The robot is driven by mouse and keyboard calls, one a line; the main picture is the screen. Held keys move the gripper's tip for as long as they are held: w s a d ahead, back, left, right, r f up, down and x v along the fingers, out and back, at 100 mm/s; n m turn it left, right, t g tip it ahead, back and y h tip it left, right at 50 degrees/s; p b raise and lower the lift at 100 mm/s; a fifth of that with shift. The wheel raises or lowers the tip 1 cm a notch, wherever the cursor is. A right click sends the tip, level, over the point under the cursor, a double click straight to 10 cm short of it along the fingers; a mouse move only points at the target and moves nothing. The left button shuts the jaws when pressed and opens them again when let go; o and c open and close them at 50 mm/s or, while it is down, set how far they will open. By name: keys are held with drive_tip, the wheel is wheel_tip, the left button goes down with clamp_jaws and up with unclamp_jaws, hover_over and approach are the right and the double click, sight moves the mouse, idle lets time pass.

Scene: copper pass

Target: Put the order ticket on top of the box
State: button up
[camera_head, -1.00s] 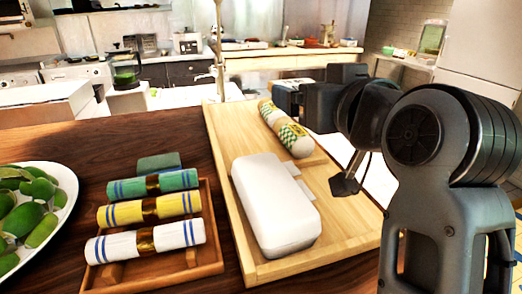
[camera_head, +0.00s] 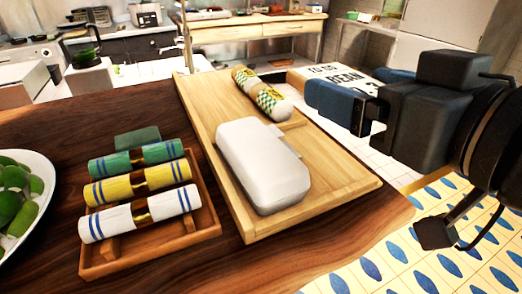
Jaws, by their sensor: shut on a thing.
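A white order ticket (camera_head: 345,77) with dark printed lettering shows at the upper right, partly hidden behind my gripper (camera_head: 345,104). My gripper is shut on the ticket, though its fingertips and the exact hold are partly hidden. The ticket is held right of the wooden board, apart from the box. The white box (camera_head: 262,168), closed with rounded edges, lies on the board. The visible top of the box is bare.
The wooden board (camera_head: 335,190) also bears a wrapped roll (camera_head: 260,93) behind the box. A tray (camera_head: 150,252) of rolled napkins and a plate (camera_head: 42,175) of green fruit stand left. Patterned floor tiles (camera_head: 400,250) lie right of the dark counter.

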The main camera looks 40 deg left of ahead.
drive_tip(key=shift+s+d+f, duration=0.1)
drive_tip(key=shift+s+d, duration=0.15)
drive_tip(key=shift+d, duration=0.05)
drive_tip(key=p, duration=0.1)
hover_over(273, 153)
wheel_tip(273, 153, down, 7)
drive_tip(key=shift+r, duration=0.1)
drive_tip(key=shift+f+p, duration=0.3)
drive_tip(key=shift+f, duration=1.75)
drive_tip(key=shift+f, duration=0.1)
drive_tip(key=shift+f, duration=0.1)
drive_tip(key=o, duration=0.8)
drive_tip(key=shift+r, duration=0.2)
drive_tip(key=b+v, duration=0.1)
drive_tip(key=v, duration=1.1)
drive_tip(key=shift+b, duration=0.3)
